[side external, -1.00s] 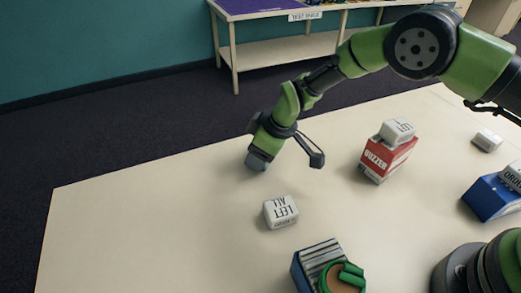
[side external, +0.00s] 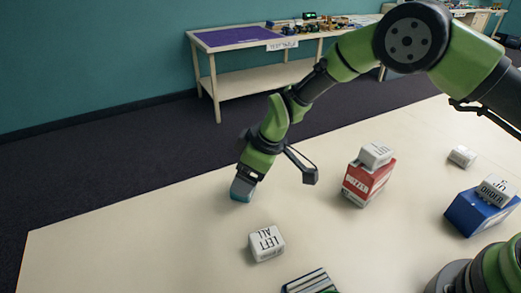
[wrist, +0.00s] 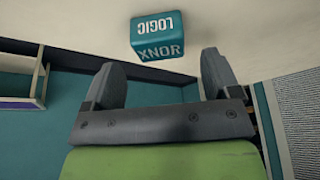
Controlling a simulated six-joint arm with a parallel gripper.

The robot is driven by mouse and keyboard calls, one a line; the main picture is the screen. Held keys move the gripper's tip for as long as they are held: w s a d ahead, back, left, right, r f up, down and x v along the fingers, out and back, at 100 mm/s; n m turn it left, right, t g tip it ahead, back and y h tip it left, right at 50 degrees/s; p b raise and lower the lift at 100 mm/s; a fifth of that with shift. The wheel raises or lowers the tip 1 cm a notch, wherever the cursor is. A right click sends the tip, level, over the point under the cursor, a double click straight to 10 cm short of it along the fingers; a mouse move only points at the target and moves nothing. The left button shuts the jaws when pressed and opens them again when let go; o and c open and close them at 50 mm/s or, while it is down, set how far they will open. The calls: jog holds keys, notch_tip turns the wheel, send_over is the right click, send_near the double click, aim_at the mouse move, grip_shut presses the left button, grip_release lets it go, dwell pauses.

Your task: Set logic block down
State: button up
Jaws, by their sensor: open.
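The logic block (side external: 241,194) is a small teal block at the table's far edge area in the side view, under my gripper (side external: 246,178). In the wrist view the logic block (wrist: 158,35) shows its "LOGIC" and "XNOR" lettering. It appears just beyond my gripper's fingertips (wrist: 159,64), which stand wide apart with nothing between them. The block seems to rest on the table, though the fingers partly hide it in the side view. Whether a finger touches it I cannot tell.
A red buzzer box (side external: 367,183) carries a white block (side external: 375,155). A blue box (side external: 478,214) with a white block on top (side external: 496,190) and a small white block (side external: 462,156) are at right. The table's left is clear.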

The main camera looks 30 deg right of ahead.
jog(key=v, duration=0.8)
jog(key=s+d+r+m+t, duration=0.1)
jog(key=s+d+r+m, duration=0.1)
jog(key=r, duration=0.3)
jog(key=s+d+r+m, duration=0.1)
jog(key=d+r, duration=0.2)
jog(key=r, duration=0.3)
jog(key=s+d+r+m+t, duration=0.1)
jog(key=s+d+r+m, duration=0.1)
jog(key=s, duration=0.5)
jog(key=s+d+r+m+t, duration=0.1)
jog(key=s+d+r+m, duration=0.2)
jog(key=s, duration=0.4)
jog(key=s+d+r+m+t+h, duration=0.1)
jog(key=s+d+r+m, duration=0.2)
jog(key=s, duration=0.4)
jog(key=shift+s+d+m, duration=0.2)
jog(key=shift+d+m, duration=0.45)
jog(key=shift+m, duration=0.45)
